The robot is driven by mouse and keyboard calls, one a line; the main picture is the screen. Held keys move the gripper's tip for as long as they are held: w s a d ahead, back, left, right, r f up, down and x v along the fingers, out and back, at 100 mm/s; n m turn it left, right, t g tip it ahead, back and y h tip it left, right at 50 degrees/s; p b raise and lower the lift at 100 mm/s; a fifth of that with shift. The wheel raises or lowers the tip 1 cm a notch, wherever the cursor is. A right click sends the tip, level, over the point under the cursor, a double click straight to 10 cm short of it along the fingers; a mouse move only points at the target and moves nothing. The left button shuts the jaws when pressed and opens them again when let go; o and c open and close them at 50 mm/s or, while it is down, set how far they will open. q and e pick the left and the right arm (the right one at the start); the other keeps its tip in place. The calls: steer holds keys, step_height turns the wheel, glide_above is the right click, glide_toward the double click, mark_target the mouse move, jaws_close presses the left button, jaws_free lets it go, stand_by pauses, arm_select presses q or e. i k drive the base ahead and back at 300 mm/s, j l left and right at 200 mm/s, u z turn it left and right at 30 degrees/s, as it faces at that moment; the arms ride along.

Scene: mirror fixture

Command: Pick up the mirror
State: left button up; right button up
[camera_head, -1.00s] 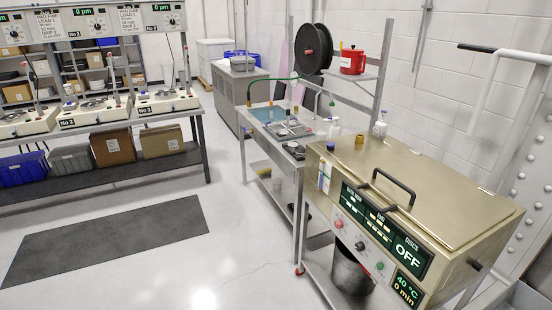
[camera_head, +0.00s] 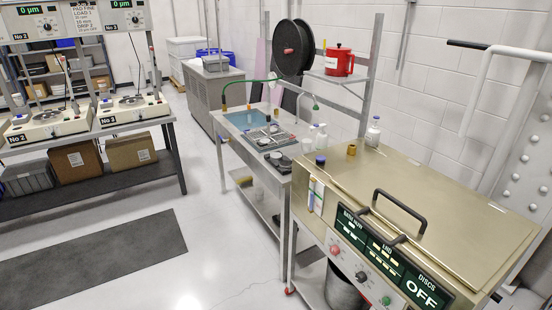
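I cannot surely pick out the mirror in the head view. A tray (camera_head: 268,138) with small objects, too small to tell apart, lies on the sink bench (camera_head: 287,178) in the middle. Small dark round pieces (camera_head: 280,160) lie near its front edge. Polishing-type machines (camera_head: 134,108) with round plates stand on the bench at the left. Neither of my grippers is in view.
A gold bath cabinet (camera_head: 450,195) with a black handle (camera_head: 400,205) fills the right front. A dark reel (camera_head: 294,50) and red pot (camera_head: 340,62) are above the sink bench. A dark mat (camera_head: 90,250) lies on the floor. The floor between the benches is clear.

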mark_target(275, 156)
steer(key=i+z, duration=0.1)
steer(key=z, duration=0.3)
steer(key=j+z, duration=0.15)
steer(key=z, duration=0.2)
steer(key=i+j+z, duration=0.1)
steer(key=z, duration=0.3)
steer(key=i+j+z, duration=0.1)
steer(key=z, duration=0.25)
